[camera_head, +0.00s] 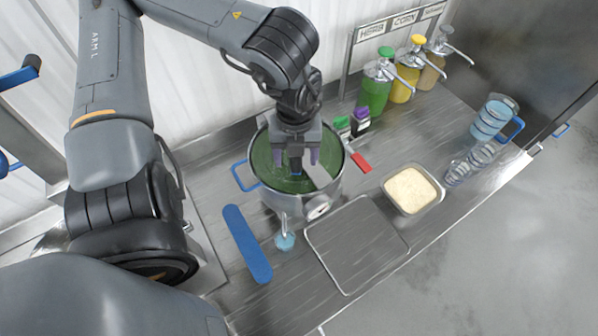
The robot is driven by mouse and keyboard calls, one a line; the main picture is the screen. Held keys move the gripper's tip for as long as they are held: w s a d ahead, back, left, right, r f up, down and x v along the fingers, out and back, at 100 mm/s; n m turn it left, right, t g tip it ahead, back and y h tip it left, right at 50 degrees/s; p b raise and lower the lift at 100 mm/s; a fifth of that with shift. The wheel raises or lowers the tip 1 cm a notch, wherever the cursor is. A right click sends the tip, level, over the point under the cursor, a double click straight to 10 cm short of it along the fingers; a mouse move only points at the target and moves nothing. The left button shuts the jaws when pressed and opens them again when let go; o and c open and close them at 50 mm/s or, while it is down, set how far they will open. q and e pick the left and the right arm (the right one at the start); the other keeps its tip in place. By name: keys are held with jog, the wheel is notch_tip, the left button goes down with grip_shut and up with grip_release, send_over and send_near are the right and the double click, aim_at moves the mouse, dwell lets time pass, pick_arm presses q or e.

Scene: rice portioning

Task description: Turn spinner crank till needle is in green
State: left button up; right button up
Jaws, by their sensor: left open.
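The spinner (283,201) is a round metal pot with a green top, standing on the steel counter near the middle of the head view. A small white dial (318,208) sits on its front; its needle and coloured zones are too small to read. My left gripper (296,166) points down over the green top, with its fingers apart. A small blue piece shows between the fingers and a pale flat bar (318,174) lies beside them; the crank is mostly hidden by the gripper, and I cannot tell whether the fingers touch it. My right gripper is out of view.
A tub of rice (412,190), stacked clear cups (470,163) and a blue-handled clear jug (493,119) stand on the right. A grey tray (357,243) and a blue strip (247,244) lie in front.

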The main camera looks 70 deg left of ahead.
pick_arm(q)
notch_tip(320, 180, up, 7)
jog(key=p, duration=0.5)
jog(key=shift+r, duration=0.15)
